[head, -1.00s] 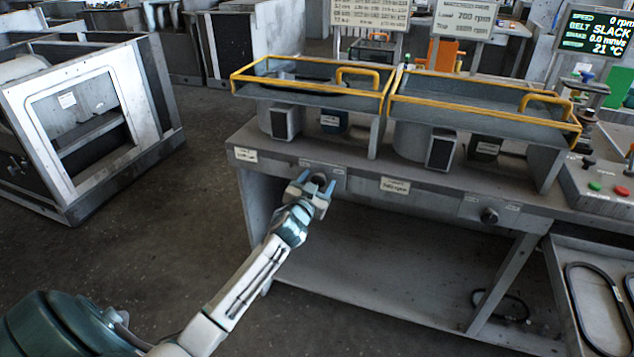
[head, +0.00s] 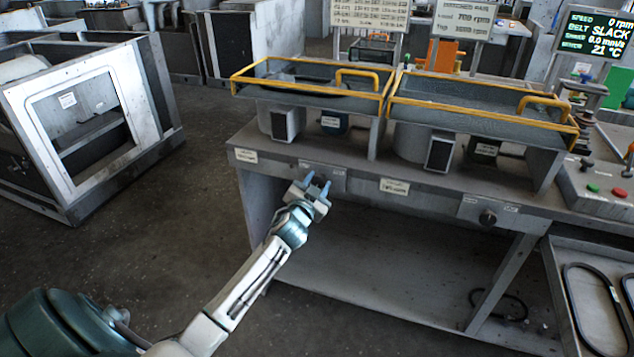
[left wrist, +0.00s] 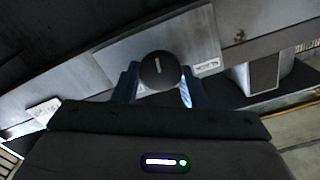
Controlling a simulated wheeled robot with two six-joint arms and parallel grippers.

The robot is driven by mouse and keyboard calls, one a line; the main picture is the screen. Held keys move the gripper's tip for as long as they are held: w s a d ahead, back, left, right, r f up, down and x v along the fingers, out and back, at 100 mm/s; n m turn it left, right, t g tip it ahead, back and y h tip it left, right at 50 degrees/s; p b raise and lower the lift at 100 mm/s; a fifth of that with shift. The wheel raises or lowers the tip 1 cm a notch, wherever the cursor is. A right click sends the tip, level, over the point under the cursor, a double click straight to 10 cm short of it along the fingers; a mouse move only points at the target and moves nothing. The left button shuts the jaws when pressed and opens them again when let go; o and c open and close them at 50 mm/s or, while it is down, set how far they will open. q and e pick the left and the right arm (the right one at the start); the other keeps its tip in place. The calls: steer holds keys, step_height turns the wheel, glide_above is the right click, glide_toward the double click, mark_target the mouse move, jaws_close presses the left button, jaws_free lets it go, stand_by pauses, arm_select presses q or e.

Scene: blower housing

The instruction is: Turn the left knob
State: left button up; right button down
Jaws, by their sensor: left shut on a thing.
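The left knob (left wrist: 160,73) is a dark round knob with a white mark, on the front panel of the bench. In the left wrist view it sits between my two fingers. In the head view my left gripper (head: 316,187) covers the knob, and its bluish fingers reach up to the panel just below the label plate. The left gripper is shut on the left knob and looks rolled to one side. My right gripper is in neither view now.
A second dark knob (head: 487,217) is on the right of the same panel. Two yellow-railed trays (head: 478,95) top the bench. The floor (head: 170,240) left of the bench is clear.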

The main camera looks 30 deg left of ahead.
arm_select(q)
steer(key=m+p, duration=0.2)
steer(key=m, duration=0.4)
steer(key=shift+d, duration=0.1)
steer(key=shift+f+m+p, duration=0.15)
steer(key=shift+m+p, duration=0.65)
steer(key=shift+m, duration=0.9)
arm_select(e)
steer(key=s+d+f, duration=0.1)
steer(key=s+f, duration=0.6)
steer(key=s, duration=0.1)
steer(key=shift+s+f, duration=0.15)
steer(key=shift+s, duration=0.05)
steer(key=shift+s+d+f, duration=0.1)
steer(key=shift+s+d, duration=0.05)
arm_select(q)
steer(key=o, duration=1)
steer(key=shift+c, duration=0.2)
